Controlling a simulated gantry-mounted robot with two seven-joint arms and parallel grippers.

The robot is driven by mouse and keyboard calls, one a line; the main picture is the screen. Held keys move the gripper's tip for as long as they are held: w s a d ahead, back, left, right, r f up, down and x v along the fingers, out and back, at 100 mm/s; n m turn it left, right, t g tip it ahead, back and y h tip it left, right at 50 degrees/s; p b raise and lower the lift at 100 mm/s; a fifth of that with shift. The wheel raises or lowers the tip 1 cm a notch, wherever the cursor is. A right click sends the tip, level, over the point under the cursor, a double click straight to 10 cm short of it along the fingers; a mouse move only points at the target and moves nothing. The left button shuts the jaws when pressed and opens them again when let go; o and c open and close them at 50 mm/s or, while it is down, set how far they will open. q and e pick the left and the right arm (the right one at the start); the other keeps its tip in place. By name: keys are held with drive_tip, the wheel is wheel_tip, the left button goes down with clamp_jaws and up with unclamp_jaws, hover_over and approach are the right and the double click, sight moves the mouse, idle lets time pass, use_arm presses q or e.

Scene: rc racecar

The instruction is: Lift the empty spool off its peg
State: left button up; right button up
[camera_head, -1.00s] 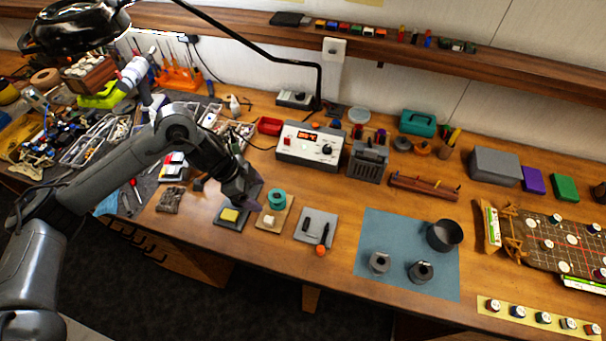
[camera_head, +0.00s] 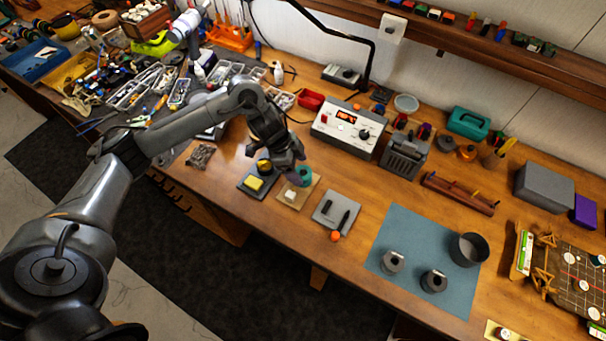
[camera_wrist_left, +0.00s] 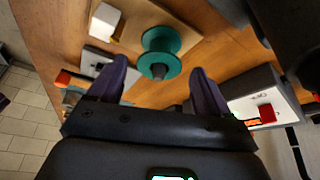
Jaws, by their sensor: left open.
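A teal spool (camera_head: 305,174) stands on a tan board (camera_head: 308,190) near the front of the bench. In the left wrist view the spool (camera_wrist_left: 161,42) shows two teal flanges and a dark peg end (camera_wrist_left: 158,71) at its middle. No wound material is clearly visible on it. My left gripper (camera_head: 297,173) is at the spool, partly covering it in the head view. In the left wrist view its purple fingers (camera_wrist_left: 158,75) are apart, with the spool ahead between them and nothing gripped. Whether a finger touches the spool I cannot tell. My right gripper is not in view.
A white block (camera_head: 290,196) shares the tan board. A yellow sponge (camera_head: 253,183) on a dark tray lies left; a grey tray (camera_head: 330,205) with dark tools lies right. The soldering station (camera_head: 345,128) stands behind. A blue mat (camera_head: 400,228) holds dark parts.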

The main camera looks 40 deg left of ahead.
sight(303, 171)
use_arm(q)
drive_tip(key=shift+x, duration=1.8)
drive_tip(key=shift+w+d, duration=0.1)
drive_tip(key=shift+d, duration=0.05)
drive_tip(key=shift+r, duration=0.1)
drive_tip(key=c, duration=0.9)
drive_tip(key=shift+r, duration=0.15)
drive_tip(key=shift+r, duration=0.5)
wheel_tip(303, 171, up, 7)
drive_tip(key=shift+f, duration=0.1)
wheel_tip(303, 171, up, 10)
drive_tip(key=shift+f+p, duration=0.1)
drive_tip(key=shift+p, duration=1.15)
